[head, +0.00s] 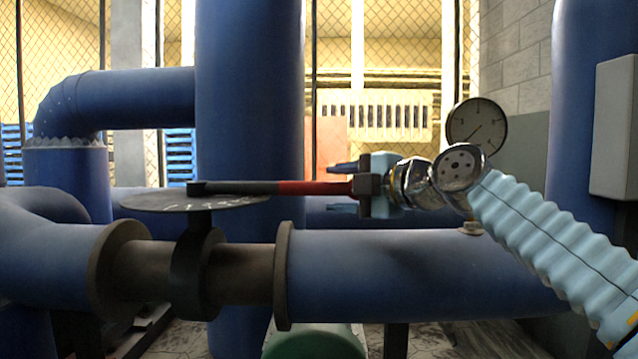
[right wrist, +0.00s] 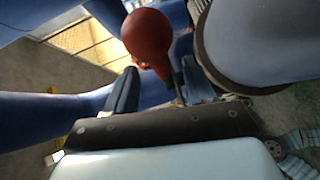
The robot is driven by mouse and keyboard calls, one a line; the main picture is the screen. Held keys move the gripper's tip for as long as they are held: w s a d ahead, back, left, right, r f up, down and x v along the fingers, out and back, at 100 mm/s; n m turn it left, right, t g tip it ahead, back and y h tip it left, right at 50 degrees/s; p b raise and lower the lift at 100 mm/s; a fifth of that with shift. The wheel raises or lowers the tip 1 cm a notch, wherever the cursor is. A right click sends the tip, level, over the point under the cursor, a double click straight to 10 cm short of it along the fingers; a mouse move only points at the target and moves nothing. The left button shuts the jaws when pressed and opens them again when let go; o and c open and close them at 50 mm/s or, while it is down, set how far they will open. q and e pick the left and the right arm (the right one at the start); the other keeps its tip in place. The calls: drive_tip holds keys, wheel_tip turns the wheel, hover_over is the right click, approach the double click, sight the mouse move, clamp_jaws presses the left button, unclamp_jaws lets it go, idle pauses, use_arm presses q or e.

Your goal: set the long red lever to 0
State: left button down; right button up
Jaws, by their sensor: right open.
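The long red lever (head: 310,187) has a dark shank and a red handle. It lies level and points right from its pivot above a flat round plate (head: 150,203) with pale marks, too small to read. My right gripper (head: 336,189) is open at the handle's free end, with one finger above and one below it in the head view. In the right wrist view the rounded red handle (right wrist: 147,40) shows beyond and between the fingertips (right wrist: 160,78). I cannot tell whether a finger touches it. My left gripper is not in view.
A blue pipe (head: 400,270) with dark flanges runs level below the lever. A thick upright blue pipe (head: 250,100) stands behind it. A round pressure gauge (head: 477,122) is behind my right wrist. A grey box (head: 614,128) is at the far right.

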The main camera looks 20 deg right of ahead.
sight(329, 189)
drive_tip(key=p+x, duration=0.1)
drive_tip(key=x, duration=0.4)
clamp_jaws()
